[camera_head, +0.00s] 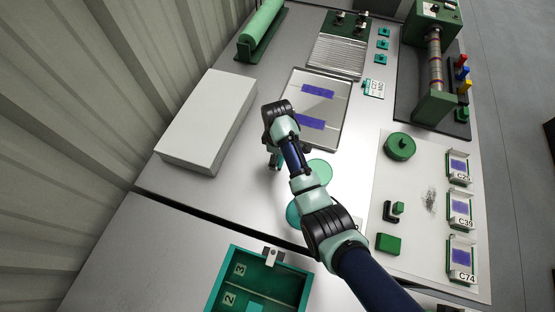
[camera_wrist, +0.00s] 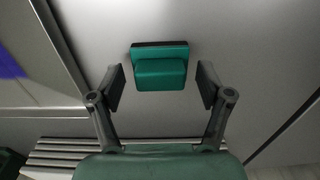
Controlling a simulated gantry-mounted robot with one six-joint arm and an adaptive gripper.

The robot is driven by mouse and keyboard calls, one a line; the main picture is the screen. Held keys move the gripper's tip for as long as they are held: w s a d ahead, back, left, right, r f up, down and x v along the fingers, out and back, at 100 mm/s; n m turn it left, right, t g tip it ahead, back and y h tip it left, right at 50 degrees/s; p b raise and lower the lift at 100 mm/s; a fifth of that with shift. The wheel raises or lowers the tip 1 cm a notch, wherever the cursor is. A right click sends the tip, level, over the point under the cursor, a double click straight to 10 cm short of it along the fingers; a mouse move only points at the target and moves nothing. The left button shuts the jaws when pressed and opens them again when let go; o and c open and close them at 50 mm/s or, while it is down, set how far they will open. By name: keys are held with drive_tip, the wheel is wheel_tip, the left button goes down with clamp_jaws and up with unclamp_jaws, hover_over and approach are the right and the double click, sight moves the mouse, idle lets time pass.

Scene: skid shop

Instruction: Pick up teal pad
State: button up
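The teal pad (camera_wrist: 160,69) shows in the wrist view as a small teal block with a dark strip along one edge. It sits on the grey metal surface, a little beyond and between the fingertips of my gripper (camera_wrist: 161,86). The gripper is open, with one finger on each side and a visible gap to the pad on both sides. There my arm and gripper mostly hide the spot, and I cannot clearly tell the pad from the fingers.
A silver tray (camera_head: 337,128) with purple pieces lies right of my gripper; a white box (camera_head: 205,125) stands to the left. A green bin (camera_head: 212,290) is at the front. Green discs lie partly under my arm. A white mat (camera_head: 420,240) with labelled holders is at right.

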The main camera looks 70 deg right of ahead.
drive_tip(key=c, duration=1.1)
wheel_tip(320, 180, up, 20)
drive_tip(key=p, duration=1.1)
drive_tip(key=shift+p, duration=0.35)
